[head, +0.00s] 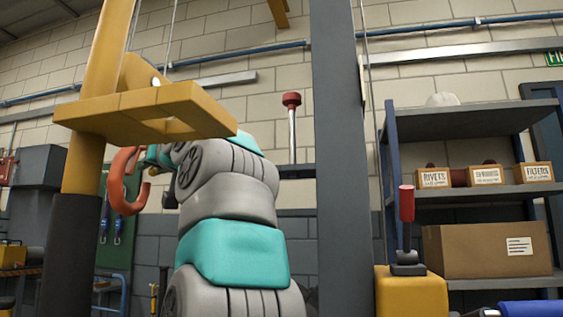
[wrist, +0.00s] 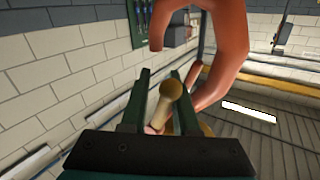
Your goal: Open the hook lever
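The orange hook (head: 126,182) hangs below a yellow bracket at the left of the head view. In the wrist view the orange hook (wrist: 228,50) curves large beyond my fingers. A small tan knob on a stem (wrist: 171,92), apparently the hook lever, shows in front of the hook's lower part. My gripper (wrist: 171,72) has its two dark green fingers apart, one on each side of the knob. A gap shows left of the knob; whether the right finger touches it I cannot tell. In the head view my gripper is mostly hidden behind my arm and beside the hook.
The yellow bracket (head: 150,112) and yellow post (head: 104,60) stand close to my arm. A grey column (head: 342,150) rises right of my arm. A red-handled lever (head: 407,205) stands on a yellow box. Shelves (head: 470,194) with boxes stand at the right.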

